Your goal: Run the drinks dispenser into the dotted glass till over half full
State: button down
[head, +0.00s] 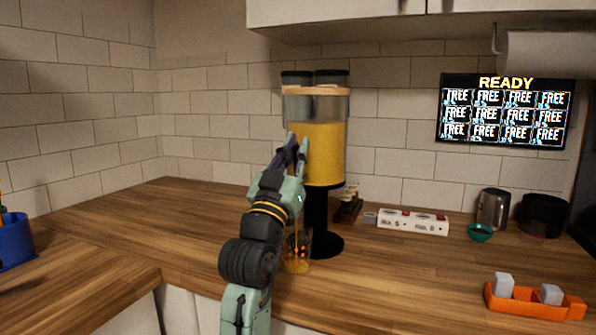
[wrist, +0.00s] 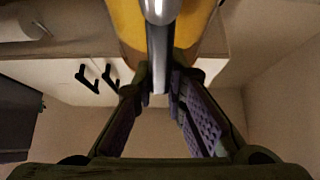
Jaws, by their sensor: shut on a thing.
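The drinks dispenser (head: 325,148) stands on the wooden counter on a black stand, its clear tank holding yellow drink. My gripper (head: 297,150) reaches up in front of the tank. In the wrist view, my gripper (wrist: 160,78) is shut on the silver tap lever (wrist: 158,50), with the yellow tank behind it. The dotted glass (head: 297,256), clear with orange dots, stands on the counter below the tap, partly hidden by my arm. Yellow shows low in the glass, but its level is hard to read. A thin yellowish line above the glass may be a stream.
A white block with red buttons (head: 412,222) lies right of the dispenser. Farther right are a metal jug (head: 493,209), a teal bowl (head: 480,233) and an orange tray (head: 520,304). A blue holder (head: 15,242) is far left.

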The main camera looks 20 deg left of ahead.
jog(key=shift+s+f+t+b, duration=0.2)
jog(key=shift+f+t+b, duration=0.2)
jog(key=shift+b, duration=0.4)
jog(key=shift+s+r, duration=0.1)
jog(key=shift+r, duration=0.15)
jog(key=c, duration=1.6)
grip_release()
jog(key=shift+s, duration=0.1)
jog(key=v, duration=1.2)
